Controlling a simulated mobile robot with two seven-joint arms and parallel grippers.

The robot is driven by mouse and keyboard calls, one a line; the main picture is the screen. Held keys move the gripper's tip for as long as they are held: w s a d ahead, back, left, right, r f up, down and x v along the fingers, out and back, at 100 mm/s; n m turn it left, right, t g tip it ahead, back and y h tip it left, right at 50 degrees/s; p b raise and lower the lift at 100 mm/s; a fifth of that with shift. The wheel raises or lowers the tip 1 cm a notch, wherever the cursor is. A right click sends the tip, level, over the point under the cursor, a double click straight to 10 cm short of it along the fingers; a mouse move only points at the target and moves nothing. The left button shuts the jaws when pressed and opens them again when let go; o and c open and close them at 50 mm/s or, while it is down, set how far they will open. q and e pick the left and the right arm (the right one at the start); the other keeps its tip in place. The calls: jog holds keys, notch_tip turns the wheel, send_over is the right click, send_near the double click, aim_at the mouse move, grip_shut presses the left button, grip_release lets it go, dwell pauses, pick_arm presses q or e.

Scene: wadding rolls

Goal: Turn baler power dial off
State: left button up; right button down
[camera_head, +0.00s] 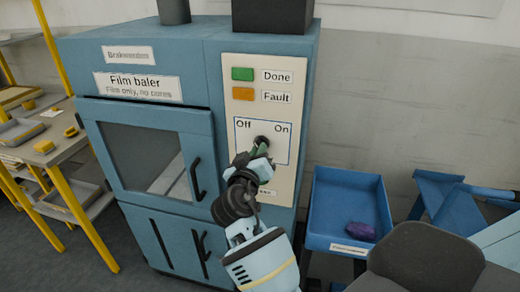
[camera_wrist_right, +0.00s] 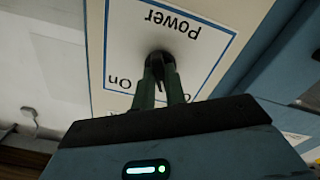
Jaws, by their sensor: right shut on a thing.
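The baler's power dial (camera_head: 261,141) is a dark round knob on the cream control panel (camera_head: 288,95), between the printed words Off at left and On at right. My right gripper (camera_head: 259,151) reaches up to it from below, its green fingers shut on the dial. In the right wrist view the dark dial (camera_wrist_right: 160,59) sits between the fingertips (camera_wrist_right: 160,76), under an upside-down Power label (camera_wrist_right: 172,24). The fingers cover part of the dial, and I cannot tell which way it points. The left gripper is out of view.
The blue film baler (camera_head: 195,45) has a windowed door with a dark handle (camera_head: 198,180). A blue tray (camera_head: 320,215) with a purple item (camera_head: 361,230) stands to its right. A shelf table (camera_head: 50,150) with yellow legs stands at left.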

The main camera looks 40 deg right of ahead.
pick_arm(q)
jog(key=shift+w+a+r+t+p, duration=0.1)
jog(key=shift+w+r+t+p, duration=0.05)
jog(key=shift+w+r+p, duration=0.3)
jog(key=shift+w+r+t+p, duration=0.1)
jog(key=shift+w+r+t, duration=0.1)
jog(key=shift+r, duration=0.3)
pick_arm(e)
jog(key=n, duration=0.2)
jog(key=shift+n, duration=0.4)
jog(key=c, duration=1.4)
grip_release()
jog(key=shift+c, duration=0.2)
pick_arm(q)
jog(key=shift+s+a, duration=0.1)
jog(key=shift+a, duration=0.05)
